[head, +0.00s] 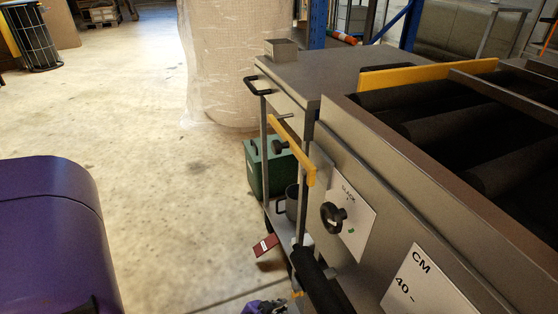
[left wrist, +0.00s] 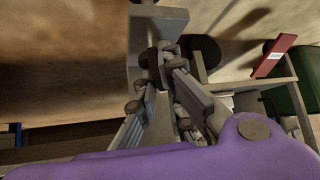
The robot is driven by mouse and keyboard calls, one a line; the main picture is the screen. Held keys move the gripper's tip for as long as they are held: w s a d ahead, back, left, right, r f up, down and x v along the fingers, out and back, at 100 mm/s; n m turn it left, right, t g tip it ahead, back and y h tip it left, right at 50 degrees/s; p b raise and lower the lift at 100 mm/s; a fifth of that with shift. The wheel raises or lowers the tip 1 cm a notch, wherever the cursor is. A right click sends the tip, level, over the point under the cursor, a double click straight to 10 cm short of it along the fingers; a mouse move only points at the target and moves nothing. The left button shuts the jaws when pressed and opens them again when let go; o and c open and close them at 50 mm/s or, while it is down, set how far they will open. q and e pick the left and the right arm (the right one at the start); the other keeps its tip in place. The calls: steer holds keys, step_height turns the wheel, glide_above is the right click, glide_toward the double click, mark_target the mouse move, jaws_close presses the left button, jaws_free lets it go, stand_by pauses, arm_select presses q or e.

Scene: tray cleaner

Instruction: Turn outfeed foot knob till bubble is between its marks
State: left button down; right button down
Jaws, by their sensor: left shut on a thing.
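My left gripper (left wrist: 165,65) is in the left wrist view, its two fingers closed in around a small dark knob (left wrist: 150,60) by a grey metal leg or bar (left wrist: 160,22). The fingers hide much of the knob, so how far it is turned cannot be told. In the head view only a purple piece of my left wrist (head: 262,307) shows at the bottom edge, and the fingers are out of sight. No bubble or bubble marks can be made out in either view. My right gripper is not in view.
The tray cleaner (head: 395,165) with dark rollers fills the right. Its side has a black dial (head: 334,216) marked SLACK. A steel trolley (head: 300,75) carries a green box (head: 262,168) and a pot. A red tag (head: 266,245) hangs low.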

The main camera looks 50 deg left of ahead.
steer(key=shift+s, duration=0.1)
arm_select(q)
steer(key=shift+p, duration=0.35)
steer(key=n+y+p, duration=0.2)
steer(key=n+p, duration=0.1)
steer(key=n+y+p, duration=0.1)
steer(key=p, duration=0.1)
steer(key=shift+w+d+r+n+g+y, duration=0.1)
steer(key=shift+w+r+n+g+y, duration=0.2)
steer(key=shift+g, duration=0.1)
steer(key=shift+n+g+y+p, duration=0.3)
steer(key=shift+n+y+p, duration=0.25)
steer(key=shift+n, duration=0.25)
steer(key=shift+d+f+n+g+y, duration=0.15)
steer(key=shift+n+g+y, duration=0.35)
steer(key=shift+n, duration=0.4)
steer(key=shift+f+n+g+y, duration=0.1)
steer(key=shift+n+g+y, duration=0.3)
steer(key=shift+n, duration=0.4)
steer(key=shift+n+g+y+b, duration=0.6)
steer(key=shift+n+g+y, duration=0.4)
steer(key=shift+n, duration=0.7)
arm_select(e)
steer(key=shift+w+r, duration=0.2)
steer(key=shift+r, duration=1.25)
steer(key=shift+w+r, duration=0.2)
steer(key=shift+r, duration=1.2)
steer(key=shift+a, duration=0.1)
